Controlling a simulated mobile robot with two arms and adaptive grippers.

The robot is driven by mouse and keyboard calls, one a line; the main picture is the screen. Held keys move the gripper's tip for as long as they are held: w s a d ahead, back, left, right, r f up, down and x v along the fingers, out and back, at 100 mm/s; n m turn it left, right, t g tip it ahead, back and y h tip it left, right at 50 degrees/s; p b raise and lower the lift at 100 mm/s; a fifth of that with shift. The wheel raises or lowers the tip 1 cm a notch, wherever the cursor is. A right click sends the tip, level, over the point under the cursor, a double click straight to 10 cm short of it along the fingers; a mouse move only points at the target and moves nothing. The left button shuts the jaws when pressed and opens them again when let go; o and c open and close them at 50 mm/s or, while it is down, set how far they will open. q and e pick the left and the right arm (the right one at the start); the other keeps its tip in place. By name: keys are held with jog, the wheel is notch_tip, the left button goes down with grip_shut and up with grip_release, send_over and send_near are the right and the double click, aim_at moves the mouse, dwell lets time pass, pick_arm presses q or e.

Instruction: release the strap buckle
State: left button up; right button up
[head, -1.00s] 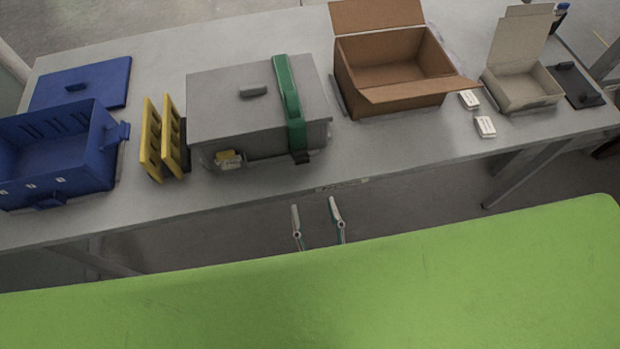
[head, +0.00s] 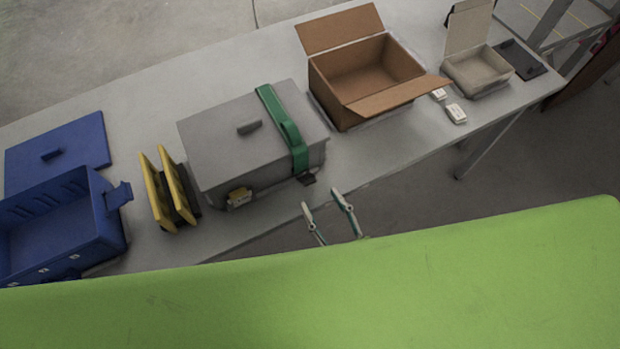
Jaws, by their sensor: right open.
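A green strap (head: 280,120) runs over the lid of a grey box (head: 222,145) and down its front face. A small dark buckle (head: 307,179) sits at the strap's lower end, by the front bottom edge of the box. My right gripper (head: 321,199) is open and empty, its two fingers pointing toward the table edge just below the buckle, apart from it in the picture. The rest of that arm is hidden behind the green surface in the foreground. My left gripper is not in view.
A yellow rack (head: 163,191) stands left of the grey box, then a blue bin (head: 60,232) and its blue lid (head: 58,152). An open cardboard box (head: 370,78) stands to the right, with white packs (head: 456,114) and a beige box (head: 478,72) beyond. The front table strip is narrow.

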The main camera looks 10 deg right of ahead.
aim_at(310, 181)
jog(key=x, duration=0.5)
jog(key=shift+w+a+p, duration=0.2)
jog(key=shift+w+p, duration=0.15)
jog(key=shift+p, duration=0.05)
jog(key=shift+w+a, duration=0.15)
jog(key=shift+w, duration=0.3)
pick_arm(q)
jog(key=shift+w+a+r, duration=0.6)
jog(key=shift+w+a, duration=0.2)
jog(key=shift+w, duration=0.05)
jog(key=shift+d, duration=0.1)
